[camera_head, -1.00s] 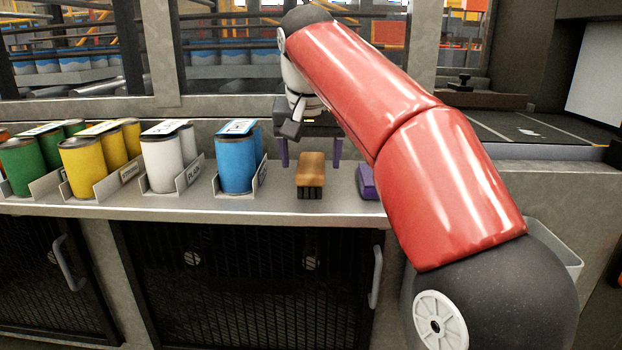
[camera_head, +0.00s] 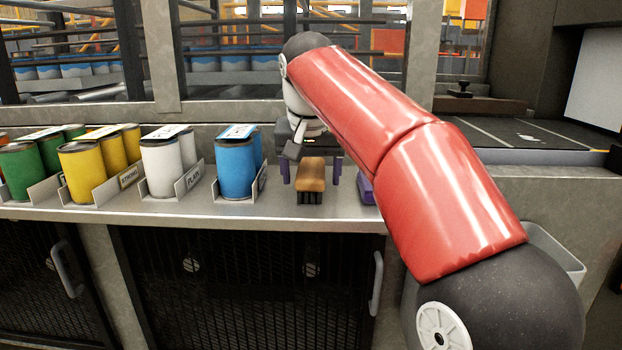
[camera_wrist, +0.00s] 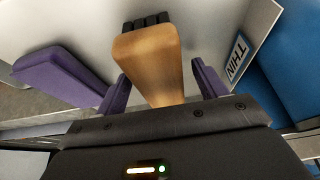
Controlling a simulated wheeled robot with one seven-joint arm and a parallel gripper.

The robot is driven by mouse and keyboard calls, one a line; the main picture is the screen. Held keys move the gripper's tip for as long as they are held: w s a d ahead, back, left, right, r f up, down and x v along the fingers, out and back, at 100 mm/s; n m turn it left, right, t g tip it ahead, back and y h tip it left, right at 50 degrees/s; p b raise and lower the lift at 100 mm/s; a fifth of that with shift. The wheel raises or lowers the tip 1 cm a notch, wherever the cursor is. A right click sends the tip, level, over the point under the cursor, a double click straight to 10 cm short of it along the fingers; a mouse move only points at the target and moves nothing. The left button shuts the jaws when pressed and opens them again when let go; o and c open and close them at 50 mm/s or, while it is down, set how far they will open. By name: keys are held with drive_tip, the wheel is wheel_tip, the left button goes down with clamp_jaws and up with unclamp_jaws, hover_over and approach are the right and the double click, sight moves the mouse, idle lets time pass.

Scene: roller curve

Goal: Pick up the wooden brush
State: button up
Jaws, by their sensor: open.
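The wooden brush (camera_head: 310,176) has a light brown wooden body and dark bristles, and it sits on the metal shelf (camera_head: 180,214) right of the blue cans. In the wrist view the brush (camera_wrist: 150,62) lies between the two purple fingers of my gripper (camera_wrist: 160,92), with its dark bristles at the far end. My gripper (camera_head: 310,172) is open, with one finger on each side of the brush. A gap shows between the brush and each finger, so it is not gripped.
A purple object (camera_head: 366,189) lies just right of the brush, also in the wrist view (camera_wrist: 55,75). Blue cans (camera_head: 236,165) in a labelled holder stand to the left, with white (camera_head: 161,167), yellow (camera_head: 83,172) and green cans (camera_head: 20,170) further along.

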sight(311, 167)
drive_tip(key=c, duration=1.2)
drive_tip(key=shift+r, duration=0.1)
wheel_tip(311, 167, up, 7)
drive_tip(key=p, duration=0.3)
drive_tip(key=shift+f, duration=0.2)
drive_tip(key=shift+r+b, duration=0.25)
drive_tip(key=shift+b, duration=0.05)
drive_tip(key=shift+w+r, duration=0.2)
drive_tip(key=shift+r, duration=0.9)
drive_tip(key=shift+s+r, duration=0.2)
drive_tip(key=shift+r, duration=0.25)
